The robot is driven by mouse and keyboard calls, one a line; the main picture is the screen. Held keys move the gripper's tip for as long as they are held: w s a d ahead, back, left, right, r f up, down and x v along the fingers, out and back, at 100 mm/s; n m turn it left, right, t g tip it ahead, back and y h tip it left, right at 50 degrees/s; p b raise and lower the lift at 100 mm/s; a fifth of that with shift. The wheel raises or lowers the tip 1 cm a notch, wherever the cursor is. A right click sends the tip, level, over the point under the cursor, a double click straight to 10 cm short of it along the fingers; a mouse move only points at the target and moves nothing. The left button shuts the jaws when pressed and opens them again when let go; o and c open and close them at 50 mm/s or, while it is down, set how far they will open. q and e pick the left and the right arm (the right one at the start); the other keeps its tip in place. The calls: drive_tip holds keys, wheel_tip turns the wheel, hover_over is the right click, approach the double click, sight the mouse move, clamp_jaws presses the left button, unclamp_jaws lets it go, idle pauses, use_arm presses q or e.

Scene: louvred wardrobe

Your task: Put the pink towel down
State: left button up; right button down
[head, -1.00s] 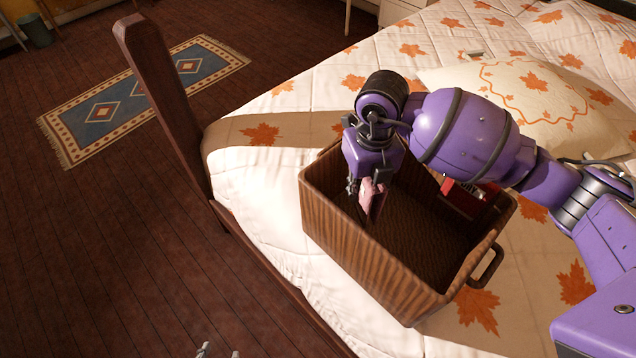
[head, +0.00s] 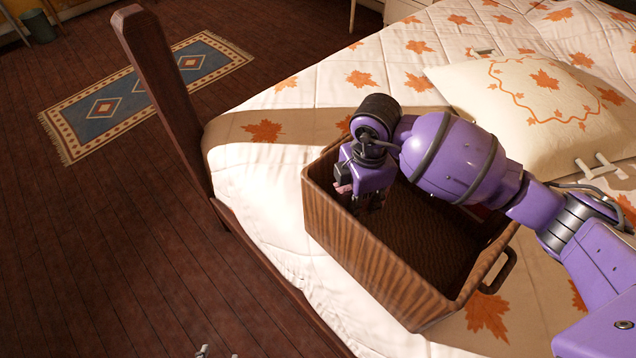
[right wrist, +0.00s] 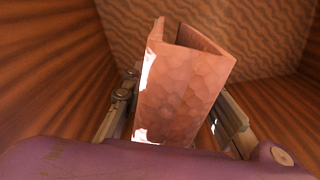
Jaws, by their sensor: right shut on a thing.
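The pink towel (right wrist: 185,90) is folded and sits between the fingers of my right gripper in the right wrist view. In the head view only a small pink bit of the towel (head: 343,188) shows beside the gripper. I cannot tell whether the towel touches the basket floor. What seem to be the tips of my left gripper (head: 218,353) just show at the bottom edge of the head view.
The basket stands on a bed (head: 265,180) with a leaf-patterned cover, near a wooden bedpost (head: 160,85). A pillow (head: 535,105) lies beyond. The basket's near right part is clear.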

sight(344, 194)
drive_tip(key=shift+f, duration=2.55)
drive_tip(key=shift+f, duration=0.1)
drive_tip(key=shift+f, duration=0.15)
drive_tip(key=c, duration=1.4)
unclamp_jaws()
wheel_tip(344, 194, up, 12)
drive_tip(key=shift+r+p, duration=0.25)
drive_tip(key=shift+p, duration=0.1)
